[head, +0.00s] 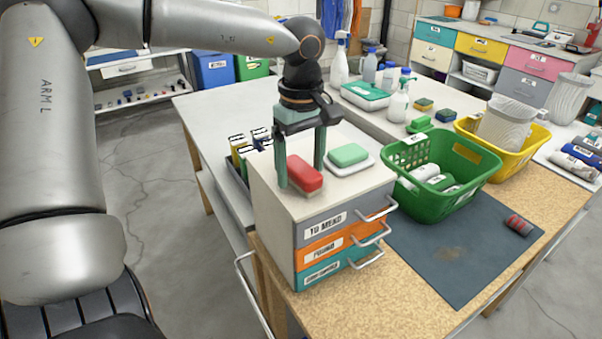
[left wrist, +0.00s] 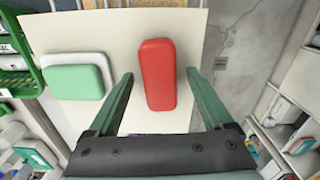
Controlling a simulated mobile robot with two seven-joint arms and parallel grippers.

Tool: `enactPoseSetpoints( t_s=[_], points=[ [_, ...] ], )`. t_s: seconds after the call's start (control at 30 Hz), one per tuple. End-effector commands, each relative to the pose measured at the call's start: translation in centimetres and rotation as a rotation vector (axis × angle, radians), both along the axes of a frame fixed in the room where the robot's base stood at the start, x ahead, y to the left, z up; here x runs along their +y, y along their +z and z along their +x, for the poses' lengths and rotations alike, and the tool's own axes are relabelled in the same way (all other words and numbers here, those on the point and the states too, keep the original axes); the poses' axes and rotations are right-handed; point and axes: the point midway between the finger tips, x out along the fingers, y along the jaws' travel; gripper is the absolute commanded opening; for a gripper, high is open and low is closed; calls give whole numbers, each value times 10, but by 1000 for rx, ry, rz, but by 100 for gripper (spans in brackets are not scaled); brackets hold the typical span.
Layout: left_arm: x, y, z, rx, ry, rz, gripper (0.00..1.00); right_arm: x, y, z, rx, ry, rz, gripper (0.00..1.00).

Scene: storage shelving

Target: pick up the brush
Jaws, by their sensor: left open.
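In the left wrist view the red block (left wrist: 158,75) lies between the two fingers of my left gripper (left wrist: 160,74), with a gap on each side. I cannot tell how far the fingertips are above the cabinet top. My right gripper is not in view.
A green block (head: 348,154) on a white dish sits beside the red block. A green basket (head: 450,190) stands right of the cabinet, and a small red-and-dark item (head: 518,225) lies on the dark mat (head: 440,255). Spray bottles (head: 340,65) stand behind.

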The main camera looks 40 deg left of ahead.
Motion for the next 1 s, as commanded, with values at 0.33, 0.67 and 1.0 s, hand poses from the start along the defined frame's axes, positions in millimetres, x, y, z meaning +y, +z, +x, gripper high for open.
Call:
enactPoseSetpoints(
  t_s=[0.33, 0.67, 1.0],
  points=[
    [0, -6, 0, -2, -1, 0, 79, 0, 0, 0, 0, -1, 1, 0],
    [0, -5, 0, -1, -1, 0, 42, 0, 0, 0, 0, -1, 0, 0],
    [0, -5, 0, -1, -1, 0, 4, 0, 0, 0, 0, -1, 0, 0]
  ],
)
